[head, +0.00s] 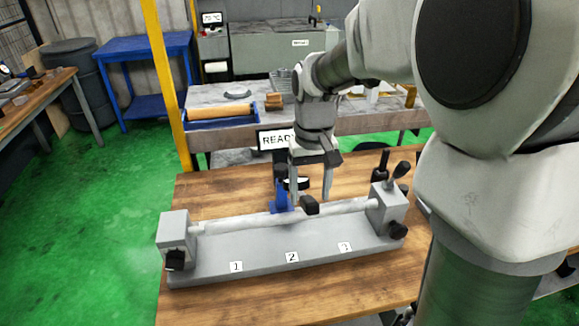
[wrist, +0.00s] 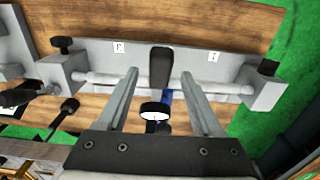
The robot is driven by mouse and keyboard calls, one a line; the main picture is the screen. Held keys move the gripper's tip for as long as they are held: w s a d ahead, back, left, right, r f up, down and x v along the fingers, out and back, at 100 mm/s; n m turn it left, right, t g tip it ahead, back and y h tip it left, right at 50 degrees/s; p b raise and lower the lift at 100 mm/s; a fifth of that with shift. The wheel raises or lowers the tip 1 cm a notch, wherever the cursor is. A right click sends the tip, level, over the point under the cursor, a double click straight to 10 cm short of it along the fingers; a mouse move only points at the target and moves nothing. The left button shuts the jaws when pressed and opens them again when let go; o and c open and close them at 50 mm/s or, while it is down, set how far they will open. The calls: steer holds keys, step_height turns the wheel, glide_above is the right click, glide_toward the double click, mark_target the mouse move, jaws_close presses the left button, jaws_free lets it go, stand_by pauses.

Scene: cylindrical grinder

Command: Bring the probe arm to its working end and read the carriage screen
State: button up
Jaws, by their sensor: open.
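The grey grinder fixture (head: 215,262) carries labels 1, 2 and 3 and a pale round bar (head: 350,208) between its end blocks. A blue carriage (head: 281,197) stands at the bar near its middle. A black grip (head: 309,205), seemingly the probe arm's end, sticks out in front near label 2. A small screen (head: 274,139) behind it reads READY, its right edge hidden by my arm. My gripper (head: 310,194) is open, pointing down above the bar. In the wrist view, the black grip (wrist: 160,68) lies between the fingers; contact cannot be told. A white-faced dial (wrist: 154,111) shows below it.
The fixture stands on a wooden table (head: 190,195). Black levers and a knob (head: 397,230) rise at its right end. A grey bench (head: 350,125) with a blue tray (head: 220,123) is behind. Green floor (head: 90,240) is free at left.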

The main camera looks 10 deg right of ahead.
steer(key=shift+f, duration=1.3)
jaws_close()
stand_by(0.5)
